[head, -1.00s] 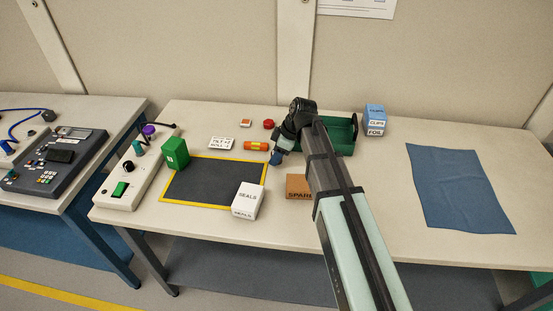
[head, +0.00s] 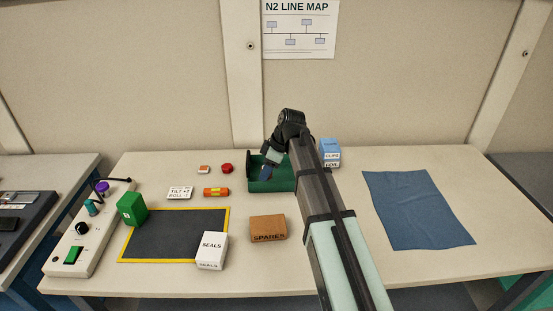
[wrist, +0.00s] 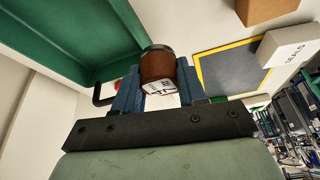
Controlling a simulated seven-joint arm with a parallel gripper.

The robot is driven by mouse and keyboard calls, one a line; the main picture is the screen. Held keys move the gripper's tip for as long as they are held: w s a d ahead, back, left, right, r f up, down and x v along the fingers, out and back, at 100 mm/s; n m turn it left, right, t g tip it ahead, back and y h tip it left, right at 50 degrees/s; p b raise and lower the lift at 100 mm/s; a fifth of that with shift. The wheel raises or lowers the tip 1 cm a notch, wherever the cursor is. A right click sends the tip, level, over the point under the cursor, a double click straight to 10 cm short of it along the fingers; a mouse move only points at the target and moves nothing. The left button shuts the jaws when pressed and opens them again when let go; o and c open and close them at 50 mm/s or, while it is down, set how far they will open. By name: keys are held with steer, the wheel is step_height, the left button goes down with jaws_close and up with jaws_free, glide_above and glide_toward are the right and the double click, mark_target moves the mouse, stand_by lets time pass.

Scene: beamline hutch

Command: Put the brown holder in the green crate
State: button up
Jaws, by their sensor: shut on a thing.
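My gripper (wrist: 158,92) is shut on the brown holder (wrist: 157,66), a short brown cylinder with a dark rim and a white label, held between two blue fingers. In the head view my gripper (head: 266,169) is tilted down at the green crate (head: 272,186) and overlaps its left part. The holder cannot be made out there. The crate also shows in the wrist view (wrist: 60,42), its green wall close to the holder on the left. Whether the holder is above the crate's opening or just beside it, I cannot tell. My arm hides the crate's right side.
A brown SPARES box (head: 268,228) and a white SEALS box (head: 212,251) stand in front of the crate. A blue box (head: 330,149) stands to its right. An orange cylinder (head: 216,192) and red button (head: 227,168) lie to its left. A blue cloth (head: 418,210) lies right.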

steer(key=w+d, duration=0.5)
glide_toward(280, 175)
steer(key=shift+m, duration=0.3)
steer(key=shift+s+a+f, duration=0.55)
steer(key=shift+a+f, duration=0.1)
steer(key=shift+f, duration=0.25)
steer(key=shift+s+a+f, duration=0.6)
steer(key=shift+a+f, duration=0.05)
steer(key=shift+f, duration=0.25)
steer(key=shift+s+a+f, duration=0.55)
steer(key=shift+a+f, duration=0.1)
steer(key=shift+f, duration=0.25)
steer(key=shift+f, duration=0.15)
steer(key=o, duration=0.8)
steer(key=v, duration=1.2)
steer(key=shift+s, duration=0.2)
